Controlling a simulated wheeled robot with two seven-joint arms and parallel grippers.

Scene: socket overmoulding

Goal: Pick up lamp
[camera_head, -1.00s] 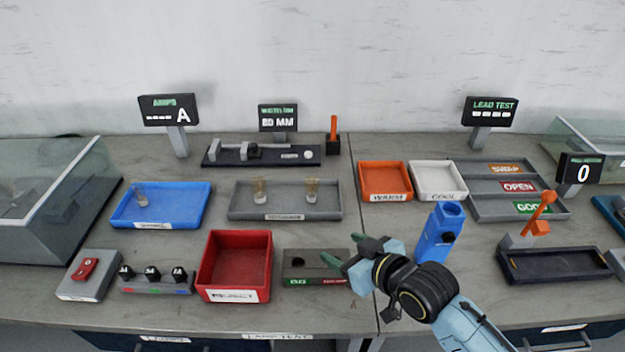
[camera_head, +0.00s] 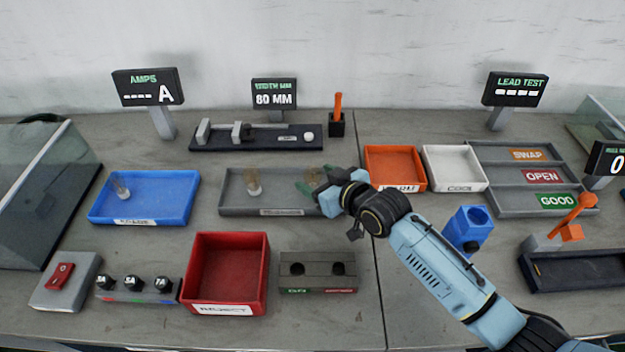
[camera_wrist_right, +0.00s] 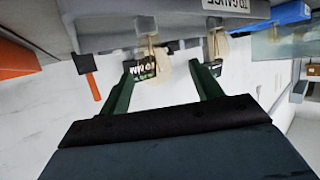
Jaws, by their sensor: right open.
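Two clear lamps with tan tops stand in the grey tray (camera_head: 235,205). The left lamp (camera_head: 254,184) is in plain view, and the right lamp (camera_head: 313,176) is partly hidden by my right gripper (camera_head: 314,186). My right gripper is open, its green fingers at the tray's right end by that lamp. Contact cannot be told. Another lamp (camera_head: 120,187) stands in the blue tray (camera_head: 160,208). My left gripper is out of view.
A width gauge (camera_head: 260,137) lies behind the grey tray. An orange bin (camera_head: 393,165) and white bin (camera_head: 455,167) stand right of it. A red bin (camera_head: 228,270) and a two-hole socket block (camera_head: 318,270) are in front. A blue holder (camera_head: 468,230) stands near my right forearm.

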